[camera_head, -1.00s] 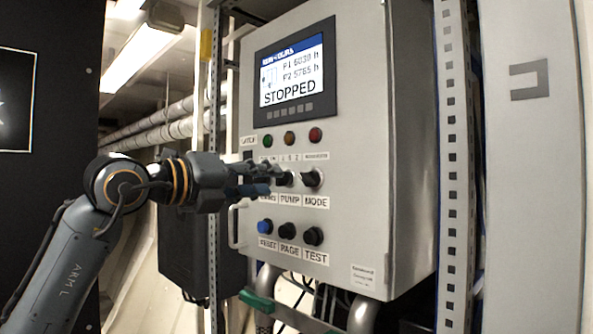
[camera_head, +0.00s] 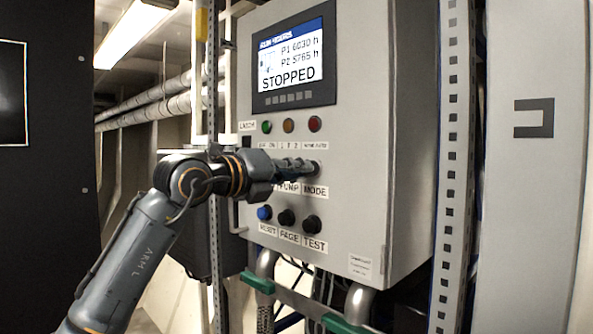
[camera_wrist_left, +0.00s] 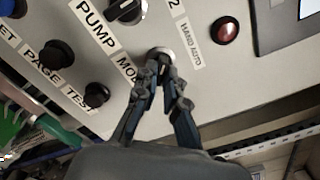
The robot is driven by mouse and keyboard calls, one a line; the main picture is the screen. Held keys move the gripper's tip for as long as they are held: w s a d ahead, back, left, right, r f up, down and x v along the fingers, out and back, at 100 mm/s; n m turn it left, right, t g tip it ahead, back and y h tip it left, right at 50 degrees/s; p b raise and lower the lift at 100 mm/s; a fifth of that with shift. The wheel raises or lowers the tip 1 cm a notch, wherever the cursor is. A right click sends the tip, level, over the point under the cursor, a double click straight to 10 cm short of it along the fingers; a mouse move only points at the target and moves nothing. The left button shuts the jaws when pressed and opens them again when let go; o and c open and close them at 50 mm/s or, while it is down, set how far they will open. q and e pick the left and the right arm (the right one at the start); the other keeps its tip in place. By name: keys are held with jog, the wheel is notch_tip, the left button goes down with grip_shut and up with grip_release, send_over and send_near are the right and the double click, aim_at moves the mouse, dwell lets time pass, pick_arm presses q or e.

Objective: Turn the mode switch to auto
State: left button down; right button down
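The mode switch (camera_head: 314,168) is a black knob on the grey control panel, above the label MODE. In the left wrist view the mode switch (camera_wrist_left: 161,56) shows between the fingertips, below the label HAND AUTO. My left gripper (camera_head: 306,167) comes in from the left and reaches across in front of the pump switch. In the left wrist view my left gripper (camera_wrist_left: 160,74) has its fingertips close together on either side of the knob, seemingly closed on it. The fingers hide part of the knob, so its setting cannot be read. My right gripper is not in view.
The pump switch (camera_wrist_left: 126,10) sits beside the mode switch. Below are the blue reset (camera_head: 264,213), page (camera_head: 287,217) and test (camera_head: 312,223) buttons. Above are green, amber and red lamps (camera_head: 315,124) and a screen (camera_head: 290,62) reading STOPPED. A metal handle stands at the panel's left edge.

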pick_arm(q)
jog(key=shift+m, duration=0.4)
jog(key=shift+a+m+b, duration=0.1)
jog(key=shift+m+b, duration=1.9)
jog(key=shift+m, duration=6.6)
jog(key=c, duration=1.4)
grip_release()
jog(key=v, duration=1.2)
